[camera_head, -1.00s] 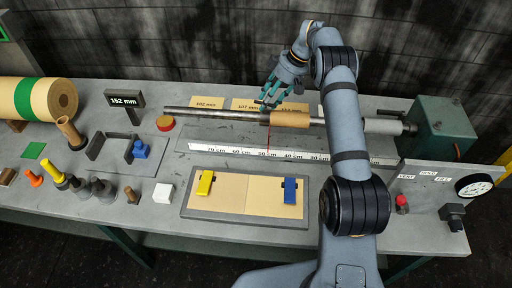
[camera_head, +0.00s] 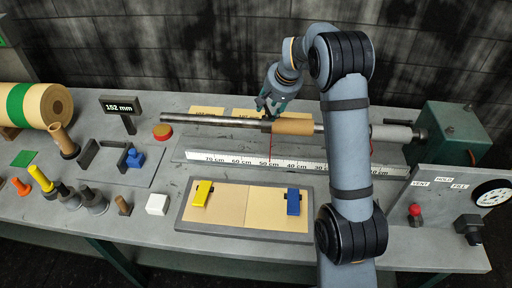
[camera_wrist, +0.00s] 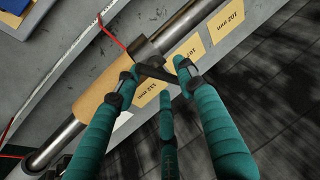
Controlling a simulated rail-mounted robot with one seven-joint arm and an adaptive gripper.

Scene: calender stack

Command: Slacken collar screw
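A dark collar (camera_wrist: 146,48) sits around the steel shaft in the wrist view, beside the end of a tan sleeve (camera_wrist: 104,88). A dark bar-shaped screw handle (camera_wrist: 154,71) sticks out from the collar. My gripper (camera_wrist: 158,67) has teal fingers, with two tips apart on either side of the handle and a third finger below. I cannot tell whether the tips touch it. In the head view, my gripper (camera_head: 267,110) is over the shaft (camera_head: 215,120) at the left end of the tan sleeve (camera_head: 293,127), hiding most of the collar.
A ruler (camera_head: 240,161) with a red line runs in front of the shaft. Tan labelled cards (camera_wrist: 198,47) lie behind it. A green housing (camera_head: 450,130) stands at the shaft's right end. A board with yellow and blue clamps (camera_head: 246,228) lies in front.

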